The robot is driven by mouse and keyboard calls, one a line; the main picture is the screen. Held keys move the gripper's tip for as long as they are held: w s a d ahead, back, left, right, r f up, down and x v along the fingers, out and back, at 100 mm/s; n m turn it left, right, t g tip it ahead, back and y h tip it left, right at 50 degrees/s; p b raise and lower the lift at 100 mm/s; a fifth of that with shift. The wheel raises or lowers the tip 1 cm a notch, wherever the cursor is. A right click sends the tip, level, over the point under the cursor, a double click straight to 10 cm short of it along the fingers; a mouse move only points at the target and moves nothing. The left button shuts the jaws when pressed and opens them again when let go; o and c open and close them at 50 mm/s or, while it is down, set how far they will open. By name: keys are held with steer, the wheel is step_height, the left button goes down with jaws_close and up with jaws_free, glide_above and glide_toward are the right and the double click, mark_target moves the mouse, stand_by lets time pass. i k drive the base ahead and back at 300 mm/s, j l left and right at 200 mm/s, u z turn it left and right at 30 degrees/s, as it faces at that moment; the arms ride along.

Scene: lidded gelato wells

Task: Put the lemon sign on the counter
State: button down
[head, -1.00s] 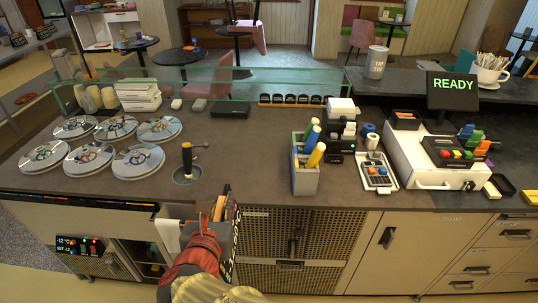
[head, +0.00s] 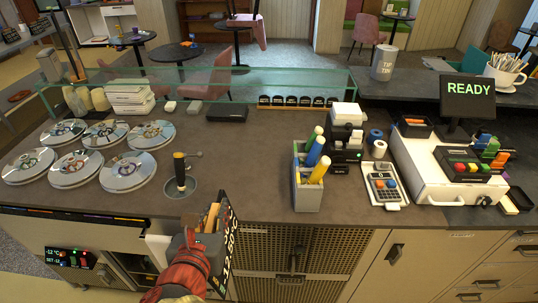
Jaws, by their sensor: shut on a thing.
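My gripper (head: 205,238) is low in the head view, in front of the counter's front edge. Tan, upright pieces (head: 211,217) show just above the gripper. I cannot tell whether they touch it. The dark grey counter (head: 245,165) lies beyond, with a bare stretch in its middle.
Several round lids (head: 128,170) cover the left side. A grey cup box (head: 307,190) with coloured tubes, a card reader (head: 383,186) and a cash register (head: 440,165) stand right. A glass guard (head: 225,90) runs along the back.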

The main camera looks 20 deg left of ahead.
mark_target(261, 166)
steer(key=i+j, duration=0.15)
steer(key=i, duration=0.2)
steer(key=i+j, duration=0.2)
steer(key=i, duration=0.15)
steer(key=i+j, duration=0.15)
steer(key=i, duration=0.25)
